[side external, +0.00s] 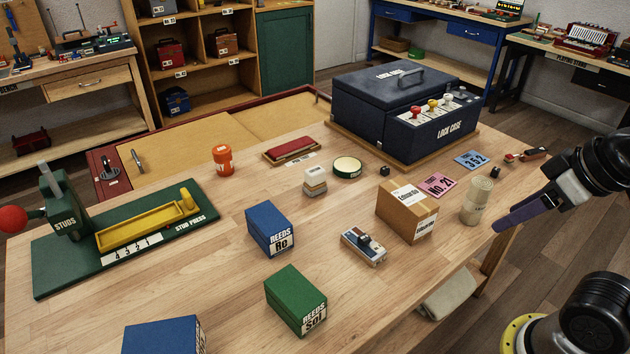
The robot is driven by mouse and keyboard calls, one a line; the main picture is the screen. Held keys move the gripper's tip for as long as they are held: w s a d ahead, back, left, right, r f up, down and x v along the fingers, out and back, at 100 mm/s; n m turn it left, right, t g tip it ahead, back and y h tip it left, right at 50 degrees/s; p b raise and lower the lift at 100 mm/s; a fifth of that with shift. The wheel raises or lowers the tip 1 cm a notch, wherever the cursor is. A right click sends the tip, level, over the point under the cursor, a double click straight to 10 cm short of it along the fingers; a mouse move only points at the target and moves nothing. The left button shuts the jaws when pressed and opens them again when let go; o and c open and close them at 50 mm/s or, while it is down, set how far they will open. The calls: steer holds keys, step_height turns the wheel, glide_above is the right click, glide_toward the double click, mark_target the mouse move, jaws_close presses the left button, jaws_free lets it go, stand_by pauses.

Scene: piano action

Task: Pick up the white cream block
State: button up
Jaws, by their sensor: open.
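The white cream block (314,181) sits upright on the wooden table near its middle. It has a pale white top and a tan band lower down. My gripper (512,217) is at the right edge of the side external view, over the table's right edge, far from the block. Its dark purple finger points left and down. The gripper is open, and nothing shows between its fingers; one finger is mostly hidden.
The large lock case (390,110) stands behind.

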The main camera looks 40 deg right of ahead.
steer(key=o, duration=0.7)
